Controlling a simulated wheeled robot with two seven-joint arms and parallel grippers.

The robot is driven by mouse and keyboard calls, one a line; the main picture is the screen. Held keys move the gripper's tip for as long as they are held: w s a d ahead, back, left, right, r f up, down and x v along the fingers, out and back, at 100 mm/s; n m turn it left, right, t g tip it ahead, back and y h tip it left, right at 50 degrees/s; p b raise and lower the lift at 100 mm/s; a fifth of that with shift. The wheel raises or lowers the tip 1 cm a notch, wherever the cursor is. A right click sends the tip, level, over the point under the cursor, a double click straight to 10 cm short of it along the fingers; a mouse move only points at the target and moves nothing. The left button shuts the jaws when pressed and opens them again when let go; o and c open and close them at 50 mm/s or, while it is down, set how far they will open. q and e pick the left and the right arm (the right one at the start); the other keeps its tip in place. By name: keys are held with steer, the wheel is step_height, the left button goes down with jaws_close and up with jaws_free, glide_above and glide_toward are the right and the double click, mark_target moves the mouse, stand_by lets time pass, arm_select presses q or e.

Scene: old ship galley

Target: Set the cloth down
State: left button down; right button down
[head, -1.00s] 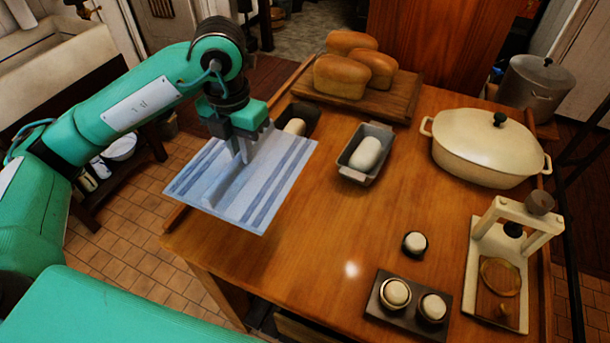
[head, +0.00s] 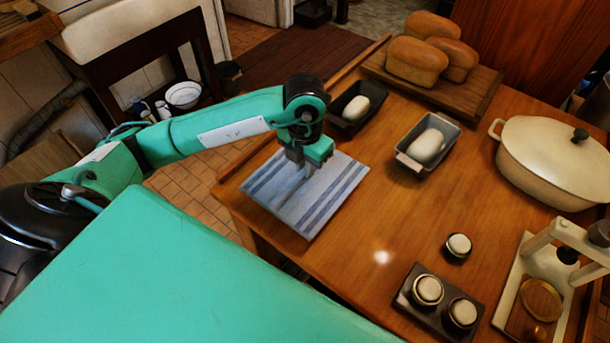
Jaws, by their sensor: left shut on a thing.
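The cloth (head: 318,204) is pale blue with darker blue stripes. It lies spread nearly flat over the left front part of the wooden table (head: 345,250), close to the table's left edge. My left gripper (head: 303,172) points down at the cloth's middle and is shut on it, with a small raised fold at the fingers. Whether the whole cloth touches the table I cannot tell. My right gripper is not in view.
A dark tin (head: 336,123) and a grey tin (head: 412,165), each with dough, stand behind the cloth. Loaves (head: 417,60) sit on a board (head: 480,97). A cream pot (head: 548,170), a weight block (head: 405,298) and a press (head: 522,280) are to the right. Bare table lies right of the cloth.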

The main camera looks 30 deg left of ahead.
arm_select(q)
step_height(320, 180, down, 5)
steer(key=shift+r+p, duration=0.2)
steer(key=shift+p, duration=0.15)
steer(key=shift+f, duration=0.3)
steer(key=c, duration=1.4)
jaws_free()
steer(key=shift+c, duration=0.2)
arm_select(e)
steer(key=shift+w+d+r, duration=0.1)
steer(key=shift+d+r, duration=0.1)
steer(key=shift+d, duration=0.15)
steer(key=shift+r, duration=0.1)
